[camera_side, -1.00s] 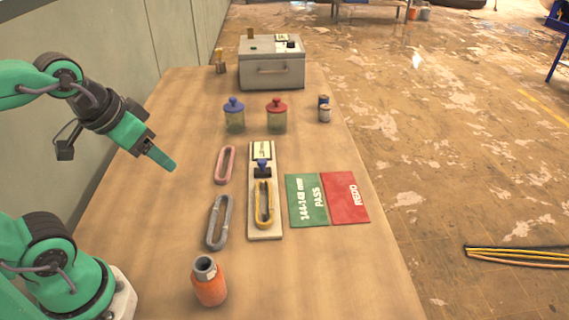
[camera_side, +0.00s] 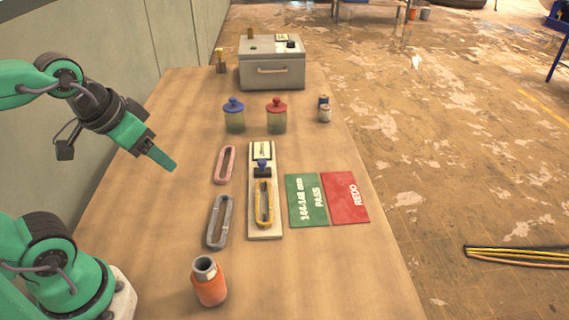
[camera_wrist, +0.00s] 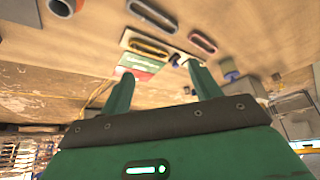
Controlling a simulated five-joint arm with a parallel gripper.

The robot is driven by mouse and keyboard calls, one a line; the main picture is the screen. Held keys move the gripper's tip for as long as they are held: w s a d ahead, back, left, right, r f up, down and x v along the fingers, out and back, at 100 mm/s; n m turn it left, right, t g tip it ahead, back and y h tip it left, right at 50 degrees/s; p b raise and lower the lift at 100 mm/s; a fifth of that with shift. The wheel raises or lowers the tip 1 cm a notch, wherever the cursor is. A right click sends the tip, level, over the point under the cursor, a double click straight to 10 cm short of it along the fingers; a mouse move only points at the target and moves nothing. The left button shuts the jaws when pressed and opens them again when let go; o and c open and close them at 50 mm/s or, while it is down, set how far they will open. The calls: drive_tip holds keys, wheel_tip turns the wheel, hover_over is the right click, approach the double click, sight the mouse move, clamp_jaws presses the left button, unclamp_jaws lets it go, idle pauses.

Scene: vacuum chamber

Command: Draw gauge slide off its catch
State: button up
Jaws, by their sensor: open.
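The gauge (camera_side: 264,190) is a long pale board lying on the table, with a small display at its far end. Its blue slide (camera_side: 262,168) sits just below the display, at the far end of a yellow oval link (camera_side: 264,204) lying on the board. The catch cannot be made out. My gripper (camera_side: 162,160) is in the air left of the gauge, apart from everything. In the wrist view my gripper (camera_wrist: 160,82) shows two green fingers spread apart with nothing between them; the yellow link (camera_wrist: 150,47) shows beyond them.
A pink link (camera_side: 224,165) and a grey link (camera_side: 219,222) lie left of the gauge. A green PASS card (camera_side: 306,200) and red REDO card (camera_side: 346,197) lie right. An orange bottle (camera_side: 209,284) stands in front; lidded jars (camera_side: 234,116) and a grey chamber (camera_side: 271,68) stand behind.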

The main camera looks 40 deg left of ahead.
drive_tip(key=shift+c, duration=0.2)
drive_tip(key=c, duration=0.3)
drive_tip(key=w+r+g, duration=0.2)
drive_tip(key=w, duration=0.7)
drive_tip(key=w+a+f+g, duration=0.1)
drive_tip(key=w+f, duration=0.3)
drive_tip(key=w, duration=0.2)
drive_tip(key=w+a+f+g, duration=0.1)
drive_tip(key=w+f, duration=0.4)
drive_tip(key=w, duration=0.2)
drive_tip(key=w+f+g, duration=0.1)
drive_tip(key=w+f, duration=0.3)
drive_tip(key=w, duration=0.3)
drive_tip(key=shift+w+a+f+g, duration=0.25)
drive_tip(key=shift+a+g, duration=0.05)
drive_tip(key=shift+a, duration=0.1)
drive_tip(key=shift+w+f, duration=0.25)
drive_tip(key=shift+f, duration=0.1)
drive_tip(key=shift+f, duration=0.1)
